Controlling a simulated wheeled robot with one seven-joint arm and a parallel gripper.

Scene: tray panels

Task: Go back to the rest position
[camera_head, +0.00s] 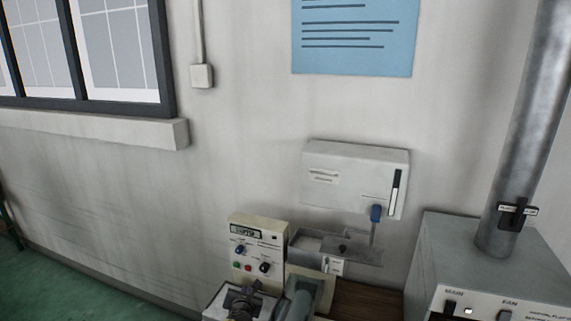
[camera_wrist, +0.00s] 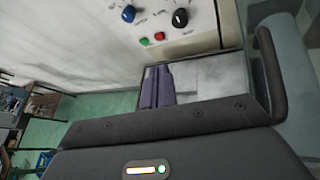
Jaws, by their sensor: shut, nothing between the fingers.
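My gripper (camera_wrist: 158,84) shows in the wrist view as two dark fingers lying side by side, shut and empty. It is beyond the dark wrist housing, in front of a pale surface below a cream control panel (camera_wrist: 205,38).
A white wall box (camera_head: 345,175) with a blue-handled lever (camera_head: 376,213) hangs above a grey tray (camera_head: 358,254). A grey cabinet (camera_head: 470,250) with a metal pipe (camera_head: 527,130) stands at right. Green floor (camera_head: 70,285) is open at lower left.

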